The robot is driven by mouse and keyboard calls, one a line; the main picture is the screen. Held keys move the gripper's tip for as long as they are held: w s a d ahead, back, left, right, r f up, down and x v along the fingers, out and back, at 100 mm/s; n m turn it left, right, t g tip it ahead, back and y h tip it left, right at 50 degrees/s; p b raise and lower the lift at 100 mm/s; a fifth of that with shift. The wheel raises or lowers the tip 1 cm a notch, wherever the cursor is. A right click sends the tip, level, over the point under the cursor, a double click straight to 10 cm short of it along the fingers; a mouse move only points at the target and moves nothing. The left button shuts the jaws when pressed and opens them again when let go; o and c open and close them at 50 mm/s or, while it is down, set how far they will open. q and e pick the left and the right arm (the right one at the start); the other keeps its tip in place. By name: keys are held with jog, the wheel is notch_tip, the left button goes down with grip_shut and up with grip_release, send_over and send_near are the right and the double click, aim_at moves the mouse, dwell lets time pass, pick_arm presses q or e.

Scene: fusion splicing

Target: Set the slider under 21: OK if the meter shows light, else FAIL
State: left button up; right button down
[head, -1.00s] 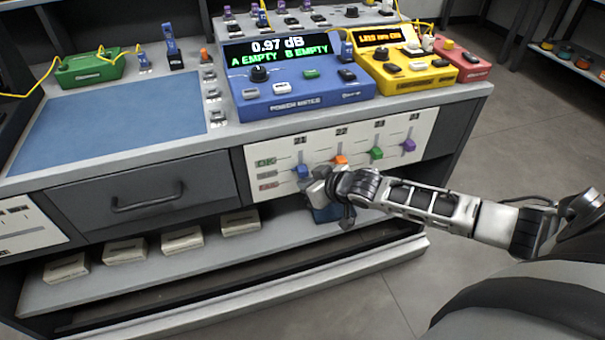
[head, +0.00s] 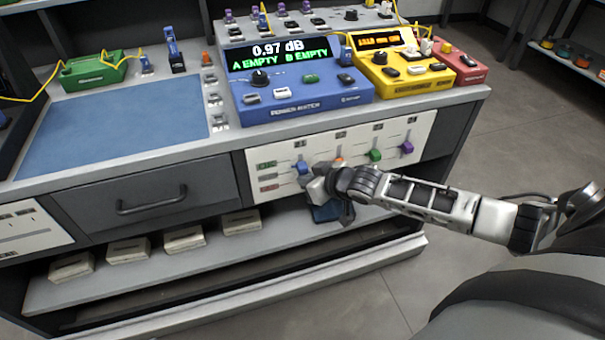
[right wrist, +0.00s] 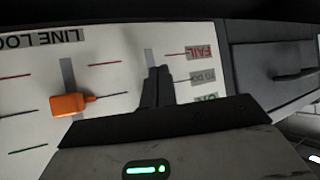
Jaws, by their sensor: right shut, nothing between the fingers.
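The blue slider knob (head: 303,167) under 21 stands near the TO DO row (head: 267,176) of the white panel, perhaps slightly above it; its exact level is unclear. The OK label (head: 266,164) is above, the FAIL label (head: 268,188) below. My right gripper (head: 318,188) is shut and empty, just right of and below this knob. In the right wrist view, upside down, its fingers (right wrist: 158,87) cover much of the 21 slot, and the blue knob is hidden. The blue power meter (head: 300,95) reads 0.97 dB, A EMPTY, B EMPTY. My left gripper is out of view.
An orange knob (right wrist: 72,105), a green knob (head: 375,155) and a purple knob (head: 407,147) stand on neighbouring slots. A drawer (head: 145,193) is left of the panel, a lower shelf (head: 90,287) with pale boxes below. A yellow device (head: 410,75) stands right of the meter.

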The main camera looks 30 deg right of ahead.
pick_arm(q)
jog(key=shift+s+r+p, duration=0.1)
jog(key=shift+p, duration=0.4)
pick_arm(e)
jog(key=shift+r, duration=0.55)
jog(key=shift+f, duration=0.15)
jog(key=shift+s+a+f, duration=0.15)
jog(key=shift+s+f, duration=0.2)
jog(key=shift+f, duration=0.1)
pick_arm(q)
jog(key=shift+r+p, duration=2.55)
pick_arm(e)
jog(key=s+a, duration=0.1)
jog(key=s, duration=0.5)
jog(key=shift+a, duration=0.2)
